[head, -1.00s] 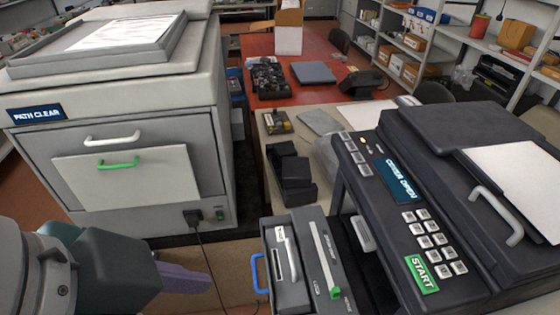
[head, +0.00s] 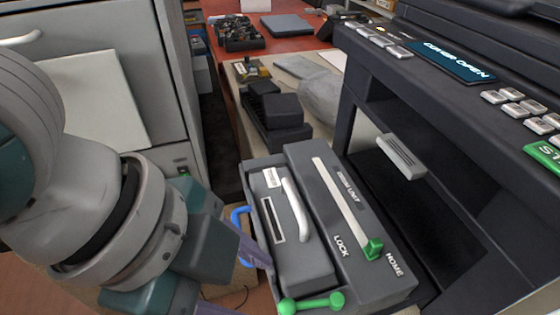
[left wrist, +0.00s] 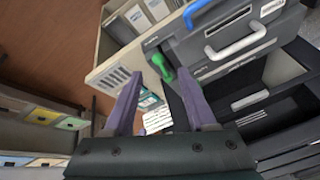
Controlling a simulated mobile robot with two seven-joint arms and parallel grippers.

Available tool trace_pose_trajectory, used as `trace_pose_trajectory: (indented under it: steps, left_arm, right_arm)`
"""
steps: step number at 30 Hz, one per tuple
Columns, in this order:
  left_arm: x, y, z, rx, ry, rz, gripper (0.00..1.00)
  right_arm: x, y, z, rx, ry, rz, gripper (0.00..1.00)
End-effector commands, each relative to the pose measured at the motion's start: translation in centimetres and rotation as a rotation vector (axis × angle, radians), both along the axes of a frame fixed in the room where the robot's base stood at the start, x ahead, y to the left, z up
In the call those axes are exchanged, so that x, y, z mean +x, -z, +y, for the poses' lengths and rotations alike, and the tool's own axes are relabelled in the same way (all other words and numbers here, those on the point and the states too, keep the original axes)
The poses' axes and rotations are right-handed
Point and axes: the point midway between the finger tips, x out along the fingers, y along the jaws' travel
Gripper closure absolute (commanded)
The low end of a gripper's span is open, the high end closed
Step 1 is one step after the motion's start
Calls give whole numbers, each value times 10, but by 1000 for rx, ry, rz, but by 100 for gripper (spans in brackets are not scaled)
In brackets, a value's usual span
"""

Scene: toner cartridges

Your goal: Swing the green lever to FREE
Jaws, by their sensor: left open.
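A green lever (head: 310,303) with rounded ends sits at the near front edge of the dark grey drum unit (head: 300,262). It also shows in the left wrist view (left wrist: 163,68), between and beyond my fingertips. The word LOCK is printed on the unit's top; no FREE label is readable. My left gripper (head: 252,287) is open and empty, with purple fingers, just left of the lever; in the left wrist view (left wrist: 160,80) its fingers spread either side of the lever. I cannot tell whether they touch it. My right gripper is not in view.
A green slider knob (head: 372,249) stands in a pale slot near HOME. A white handle (head: 297,208) and a blue handle (head: 240,222) are close by. The dark printer (head: 450,110), showing COVER OPEN, rises on the right. A grey cabinet (head: 110,50) stands on the left.

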Motion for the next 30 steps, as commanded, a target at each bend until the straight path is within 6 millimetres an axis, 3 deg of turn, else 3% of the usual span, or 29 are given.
trace_pose_trajectory:
  steps: [3, 9, 21, 30]
  left_arm:
    - [2, 24, -10, -1, 0, 4, 44]
    - [7, 52, -22, 0, -2, 1, 44]
    - [8, 61, -27, 0, -2, -2, 44]
    - [9, 61, -27, -1, -2, -1, 75]
  right_arm:
    - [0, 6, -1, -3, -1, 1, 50]
    - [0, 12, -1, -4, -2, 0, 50]
    - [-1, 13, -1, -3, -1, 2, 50]
    - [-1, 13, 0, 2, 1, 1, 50]
